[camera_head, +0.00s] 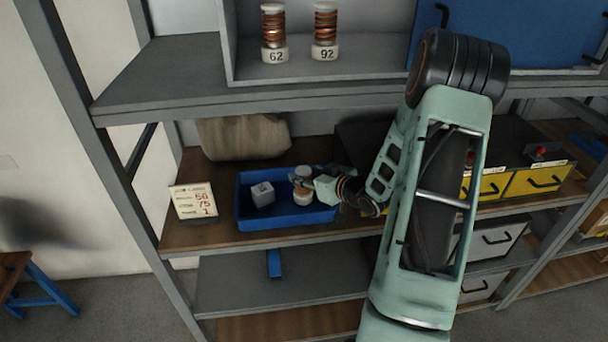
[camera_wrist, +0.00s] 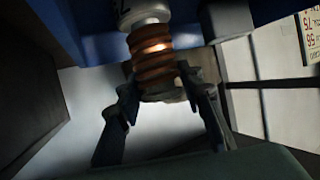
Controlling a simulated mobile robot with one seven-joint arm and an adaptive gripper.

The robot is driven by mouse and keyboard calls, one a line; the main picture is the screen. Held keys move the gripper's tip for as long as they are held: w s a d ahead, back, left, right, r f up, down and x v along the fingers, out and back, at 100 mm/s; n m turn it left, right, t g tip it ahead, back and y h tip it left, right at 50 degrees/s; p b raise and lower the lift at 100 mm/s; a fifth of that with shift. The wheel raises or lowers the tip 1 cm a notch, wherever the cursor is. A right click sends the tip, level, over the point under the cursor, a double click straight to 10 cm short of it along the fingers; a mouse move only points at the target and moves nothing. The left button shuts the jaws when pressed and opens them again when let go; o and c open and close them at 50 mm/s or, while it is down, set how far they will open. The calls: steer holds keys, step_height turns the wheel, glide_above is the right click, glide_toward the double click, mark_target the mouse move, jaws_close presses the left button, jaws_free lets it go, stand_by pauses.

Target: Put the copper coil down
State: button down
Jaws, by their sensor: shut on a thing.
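The copper coil (camera_head: 302,185), with white ends, is upright at the right side of the blue tray (camera_head: 285,221), on the middle shelf. It also shows in the wrist view (camera_wrist: 153,61), where its copper windings run between my fingers. My gripper (camera_head: 316,179) reaches in from the right and is shut on the coil; in the wrist view its two fingers (camera_wrist: 160,92) are on either side of one end. I cannot tell whether the coil's base touches the tray floor. Part of the coil's upper body is hidden by a finger.
A pale cube (camera_head: 262,194) lies in the tray, left of the coil. A number card (camera_head: 193,201) stands left of the tray, a sack (camera_head: 244,137) behind it. Yellow drawers (camera_head: 535,181) are to the right. Two coils (camera_head: 273,34) (camera_head: 325,32) stand on the shelf above.

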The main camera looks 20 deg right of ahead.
steer(key=c, duration=1.3)
jaws_free()
steer(key=shift+s+r+p, duration=0.2)
steer(key=shift+r+p, duration=0.1)
steer(key=v, duration=1.1)
steer(key=shift+s, duration=0.35)
